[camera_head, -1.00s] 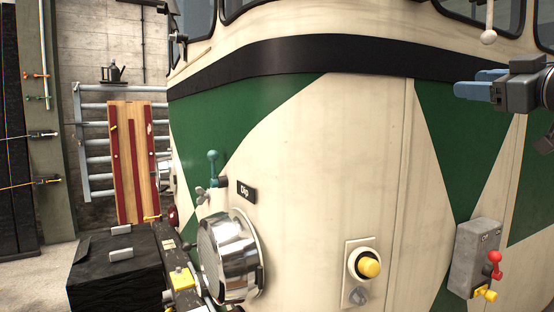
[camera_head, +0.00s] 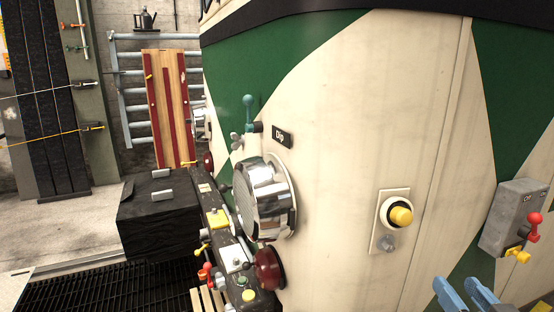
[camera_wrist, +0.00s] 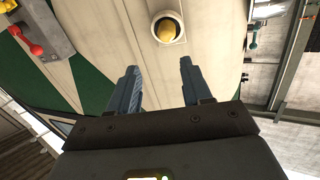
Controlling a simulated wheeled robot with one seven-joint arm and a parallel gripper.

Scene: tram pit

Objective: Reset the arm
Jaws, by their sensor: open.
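My gripper (camera_head: 464,296) shows at the bottom right of the head view, its two blue fingers apart. It is in front of the cream and green tram front (camera_head: 350,110), below the grey switch box and the yellow button. In the wrist view my gripper (camera_wrist: 158,84) is open with nothing between its fingers. The rest of my arm is out of the head view.
The tram front carries a yellow button (camera_head: 400,215), a grey box (camera_head: 515,218) with red and yellow levers, a chrome headlamp (camera_head: 268,198) and a teal-handled lever (camera_head: 249,115). A black-covered block (camera_head: 160,218) and dark floor grating (camera_head: 110,282) lie left.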

